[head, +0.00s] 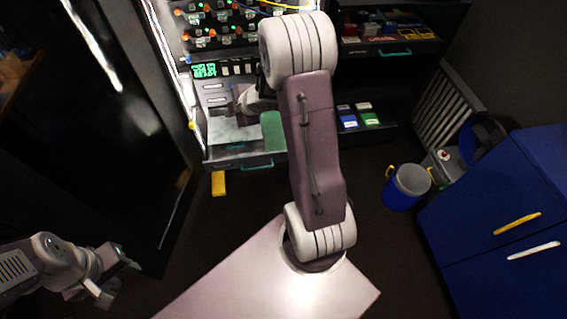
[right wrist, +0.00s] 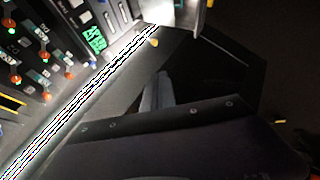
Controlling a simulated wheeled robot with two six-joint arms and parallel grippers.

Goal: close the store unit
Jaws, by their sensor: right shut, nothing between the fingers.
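Which piece is the store unit is not marked. Below the knob panel (head: 215,30), a light drawer (head: 238,152) with a green handle (head: 257,166) stands pulled out. A dark shelf unit (head: 390,75) to its right holds coloured boxes and has a green handle (head: 395,53). My right gripper (head: 242,106) is shut and empty, over the back of the light drawer; my arm hides part of it. Whether it touches anything I cannot tell. The right wrist view shows the panel (right wrist: 45,50) slanted at the left. My left gripper (head: 114,280) is open and empty at the lower left, far from the drawer.
A blue cabinet (head: 490,190) with yellow and white handles stands at the right, beside a blue bucket (head: 404,187). A tall dark glossy cabinet (head: 90,130) is at the left. A yellow piece (head: 218,183) lies below the drawer. Dark floor is free before the drawer.

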